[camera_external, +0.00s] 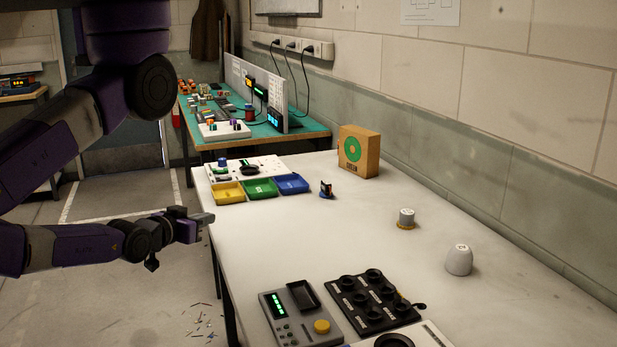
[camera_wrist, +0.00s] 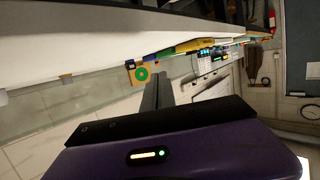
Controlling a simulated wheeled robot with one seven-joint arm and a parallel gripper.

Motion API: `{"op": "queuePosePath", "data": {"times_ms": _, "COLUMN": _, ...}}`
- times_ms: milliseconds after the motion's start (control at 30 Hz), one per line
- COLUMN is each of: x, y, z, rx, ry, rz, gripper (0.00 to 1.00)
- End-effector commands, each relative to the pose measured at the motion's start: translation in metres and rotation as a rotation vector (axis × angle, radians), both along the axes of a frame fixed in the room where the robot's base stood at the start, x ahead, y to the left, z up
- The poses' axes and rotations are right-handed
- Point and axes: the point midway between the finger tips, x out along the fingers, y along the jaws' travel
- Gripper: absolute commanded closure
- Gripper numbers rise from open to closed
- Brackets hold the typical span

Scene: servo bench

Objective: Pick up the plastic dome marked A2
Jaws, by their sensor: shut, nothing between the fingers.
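A white plastic dome (camera_external: 459,260) stands on the right part of the white table, with a small dark mark that I cannot read clearly. A second, smaller pale dome or cap (camera_external: 406,218) sits behind it on an orange-yellow ring, also with a small mark. I cannot tell which one reads A2. My gripper (camera_external: 208,218) is at the table's left edge, far from both domes, shut and empty. Its fingers (camera_wrist: 157,88) also show in the wrist view, pointing away from the camera. Neither dome is clear in the wrist view.
A cardboard box with a green disc (camera_external: 359,152) stands at the back. Yellow, green and blue trays (camera_external: 259,188) lie near my gripper. A black holder with several cups (camera_external: 373,302) and a grey keypad device (camera_external: 299,315) are in front. The table's middle is clear.

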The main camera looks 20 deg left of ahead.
Motion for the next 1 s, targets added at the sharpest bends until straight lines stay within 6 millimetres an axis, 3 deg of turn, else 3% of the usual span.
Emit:
{"op": "queuePosePath", "data": {"times_ms": 400, "x": 0.0001, "y": 0.0, "z": 0.0002, "rx": 0.0, "ry": -0.001, "rz": 0.0, "gripper": 1.0}}
{"op": "queuePosePath", "data": {"times_ms": 800, "x": 0.0001, "y": 0.0, "z": 0.0002, "rx": 0.0, "ry": 0.0, "rz": 0.0, "gripper": 0.23}}
{"op": "queuePosePath", "data": {"times_ms": 1000, "x": 0.0001, "y": 0.0, "z": 0.0002, "rx": 0.0, "ry": 0.0, "rz": 0.0, "gripper": 0.22}}
